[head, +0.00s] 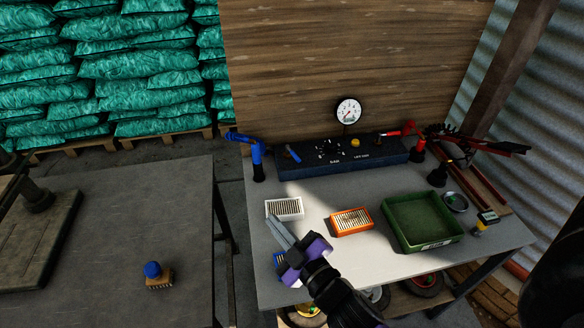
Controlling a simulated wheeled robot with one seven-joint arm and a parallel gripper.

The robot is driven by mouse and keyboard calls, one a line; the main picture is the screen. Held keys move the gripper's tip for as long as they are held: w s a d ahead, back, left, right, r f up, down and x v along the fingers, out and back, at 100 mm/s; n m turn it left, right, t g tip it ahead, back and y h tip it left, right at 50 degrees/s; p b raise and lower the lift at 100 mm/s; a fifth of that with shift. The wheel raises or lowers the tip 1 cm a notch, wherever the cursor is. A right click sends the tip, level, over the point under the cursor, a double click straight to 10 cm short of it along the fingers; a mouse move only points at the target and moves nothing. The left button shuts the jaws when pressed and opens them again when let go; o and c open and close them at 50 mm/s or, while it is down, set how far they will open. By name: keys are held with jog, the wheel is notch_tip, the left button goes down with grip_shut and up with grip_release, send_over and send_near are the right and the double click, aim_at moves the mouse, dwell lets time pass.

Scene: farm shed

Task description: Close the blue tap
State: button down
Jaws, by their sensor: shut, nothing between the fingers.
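The blue tap (257,158) stands at the back left corner of the workbench, beside the left end of a dark blue control panel (340,160). A blue arm reaches from its top toward the left. A small blue lever (292,153) sits on the panel's left end; I cannot tell whether it belongs to the tap. My gripper (273,220) is shut and empty, with grey fingers and a purple body. It is over the front left of the bench, in front of the tap and apart from it. Its fingertips are near the white slatted block.
A white slatted block (284,203), an orange one (351,222) and a green tray (448,243) lie on the bench. A gauge (348,110) rises behind the panel. A red tap (417,149) stands at right. A grey table (110,220) with a blue-knobbed brush (158,277) is at left.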

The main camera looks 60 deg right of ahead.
jog(key=w+d+f+n+g+h, duration=0.1)
jog(key=d, duration=0.3)
jog(key=w+d+f+n+g+h, duration=0.1)
jog(key=w+d+f+n+h, duration=0.1)
jog(key=d, duration=0.3)
jog(key=w+d+f+n+g+h, duration=0.1)
jog(key=w+d+f, duration=0.1)
jog(key=d, duration=0.3)
jog(key=shift+w+n+h+b, duration=0.25)
jog(key=shift+n+h+b, duration=0.05)
jog(key=shift+n+b, duration=0.1)
jog(key=shift+d+r, duration=0.1)
jog(key=shift+d, duration=0.05)
jog(key=w+d, duration=0.1)
jog(key=d, duration=0.2)
jog(key=w+d+p, duration=0.1)
jog(key=w+d, duration=0.1)
jog(key=d, duration=0.1)
jog(key=w+d+f, duration=0.1)
jog(key=w+d, duration=0.1)
jog(key=d, duration=0.1)
jog(key=shift+w+d+p, duration=0.15)
jog(key=shift+p, duration=0.25)
jog(key=shift+s+d+f, duration=0.2)
jog(key=shift+s+d, duration=0.05)
jog(key=shift+d, duration=0.2)
jog(key=shift+d, duration=0.1)
